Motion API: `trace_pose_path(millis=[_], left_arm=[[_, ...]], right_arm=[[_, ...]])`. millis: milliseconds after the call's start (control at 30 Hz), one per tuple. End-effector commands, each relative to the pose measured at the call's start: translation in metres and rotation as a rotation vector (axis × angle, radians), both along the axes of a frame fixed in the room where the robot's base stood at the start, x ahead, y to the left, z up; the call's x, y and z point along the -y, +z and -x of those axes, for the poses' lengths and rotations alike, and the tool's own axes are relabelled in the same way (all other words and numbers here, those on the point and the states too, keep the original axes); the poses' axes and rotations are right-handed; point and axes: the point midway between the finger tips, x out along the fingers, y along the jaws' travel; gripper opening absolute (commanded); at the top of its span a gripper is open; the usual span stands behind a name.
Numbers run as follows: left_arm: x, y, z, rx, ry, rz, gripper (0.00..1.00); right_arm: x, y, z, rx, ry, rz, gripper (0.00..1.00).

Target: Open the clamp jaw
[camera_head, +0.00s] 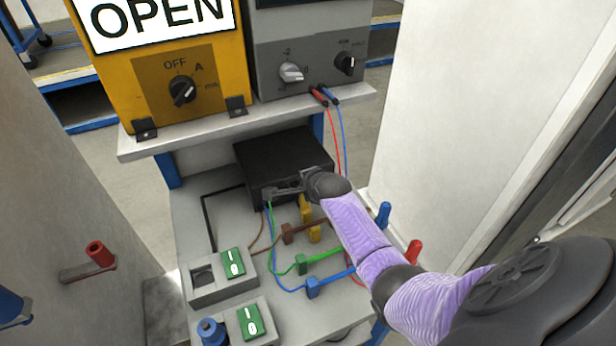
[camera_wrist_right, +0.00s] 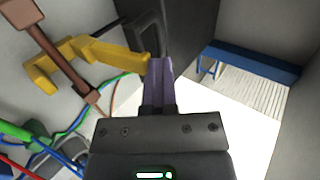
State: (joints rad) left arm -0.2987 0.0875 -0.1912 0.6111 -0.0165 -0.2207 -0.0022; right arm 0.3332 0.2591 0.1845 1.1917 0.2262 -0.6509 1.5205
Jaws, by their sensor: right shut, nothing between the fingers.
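My right gripper (camera_head: 283,191) reaches in from the right over the bench, at the front of a black box (camera_head: 285,150). In the right wrist view its purple fingers (camera_wrist_right: 160,85) are together and empty. A yellow piece (camera_head: 309,218), perhaps the clamp jaw, stands just below and right of the gripper. In the right wrist view the yellow piece (camera_wrist_right: 85,55) lies left of the fingers, its end close to them; contact cannot be told. A brown bar (camera_wrist_right: 62,52) crosses it. A dark bracket-like frame (camera_wrist_right: 146,33) is beyond the fingertips.
Green (camera_head: 300,264) and blue (camera_head: 312,287) connectors with cables lie in front. Two switch boxes with green rockers (camera_head: 232,263) stand at the left. A shelf (camera_head: 250,121) carries an orange "OPEN" unit (camera_head: 180,60) and a grey unit (camera_head: 310,60). A white panel (camera_head: 465,100) borders the right.

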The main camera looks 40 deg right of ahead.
Motion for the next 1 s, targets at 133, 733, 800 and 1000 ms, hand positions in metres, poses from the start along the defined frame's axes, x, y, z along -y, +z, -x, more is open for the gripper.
trace_pose_path(millis=[133, 733, 800, 1000], left_arm=[[0.002, 0.003, 0.0, 0.0, 0.0, 0.004, 0.59], [-0.004, 0.003, -0.004, 0.009, -0.01, -0.006, 0.59], [-0.005, 0.003, -0.003, 0.009, -0.01, -0.007, 0.59], [-0.004, 0.005, -0.002, 0.006, -0.009, -0.006, 0.59]], right_arm=[[-0.001, -0.008, -0.004, -0.1, 0.001, -0.027, 0.0], [0.003, -0.012, -0.011, -0.099, -0.001, -0.024, 0.0], [0.003, -0.012, -0.012, -0.098, -0.001, -0.023, 0.0], [0.003, -0.009, -0.012, -0.094, -0.002, -0.023, 0.0]])
